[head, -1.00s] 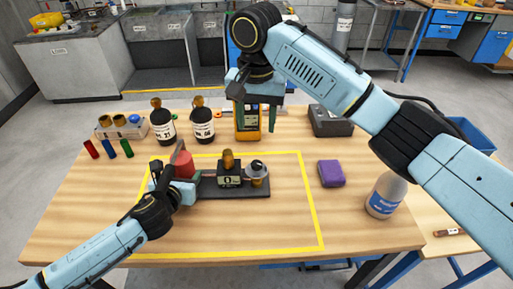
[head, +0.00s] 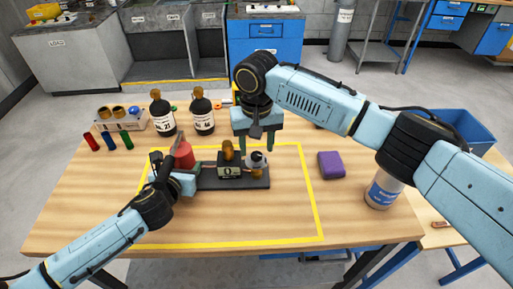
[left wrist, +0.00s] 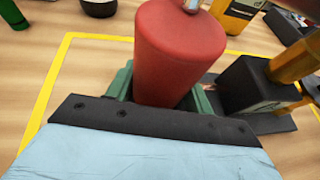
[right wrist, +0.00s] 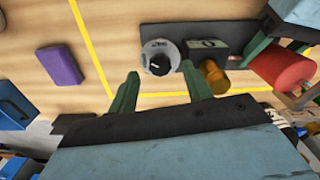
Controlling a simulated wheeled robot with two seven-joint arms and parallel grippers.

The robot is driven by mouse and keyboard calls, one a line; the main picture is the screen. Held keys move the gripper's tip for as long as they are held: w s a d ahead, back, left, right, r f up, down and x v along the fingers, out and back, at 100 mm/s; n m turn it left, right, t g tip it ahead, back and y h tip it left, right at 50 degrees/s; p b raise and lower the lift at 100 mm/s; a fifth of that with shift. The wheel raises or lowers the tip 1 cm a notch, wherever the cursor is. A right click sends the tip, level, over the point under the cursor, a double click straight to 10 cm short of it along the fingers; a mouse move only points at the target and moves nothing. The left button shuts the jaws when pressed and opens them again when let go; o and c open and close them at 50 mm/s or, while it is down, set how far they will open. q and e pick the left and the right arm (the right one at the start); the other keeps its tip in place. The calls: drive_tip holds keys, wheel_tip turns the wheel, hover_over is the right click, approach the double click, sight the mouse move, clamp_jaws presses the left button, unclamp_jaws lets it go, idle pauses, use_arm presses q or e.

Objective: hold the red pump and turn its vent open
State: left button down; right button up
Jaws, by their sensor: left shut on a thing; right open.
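The red pump (head: 184,156) stands at the left end of a dark base plate (head: 256,183) inside the yellow outline. My left gripper (left wrist: 160,95) is shut on the red pump, with green fingers on both sides of it. The vent, a round pale dial with a black knob (right wrist: 160,64), sits at the other end of the plate; it also shows in the head view (head: 256,160). Between them is a dark block with a brass top (head: 228,163). My right gripper (right wrist: 156,88) is open and empty, pointing down above and behind the dial, apart from it.
Two dark bottles (head: 162,112) (head: 203,114) and a rack (head: 119,120) stand at the back left, with small coloured cylinders before it. A purple block (head: 331,165) and a white bottle (head: 382,188) are on the right. The front of the table is clear.

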drive_tip(key=shift+f, duration=0.9)
drive_tip(key=shift+c, duration=0.2)
drive_tip(key=c, duration=0.9)
drive_tip(key=shift+r+n, duration=0.1)
drive_tip(key=shift+n, duration=2.9)
drive_tip(key=o, duration=0.9)
